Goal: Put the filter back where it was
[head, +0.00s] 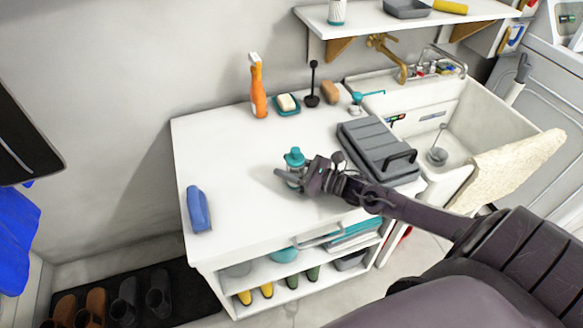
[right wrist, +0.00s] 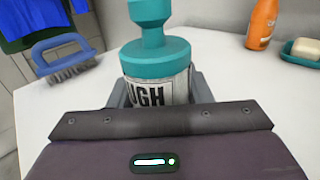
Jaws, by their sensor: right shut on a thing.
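In the right wrist view, this teal-topped container (right wrist: 157,60) is upright between the fingers, with a wide teal collar, a narrower teal neck and a white label showing "UGH". I cannot tell if it is the filter; nothing else in view is clearly marked as one. Its base is hidden by the gripper, so I cannot tell if it touches the top. My left gripper is not in view.
The white cabinet top (head: 230,150) has free room left of the gripper. On it are an orange bottle (head: 258,92), a soap dish (head: 288,110), a blue brush (head: 198,209) and a grey case (head: 375,148). A sink (head: 465,115) and a wall shelf (head: 365,22) are beyond.

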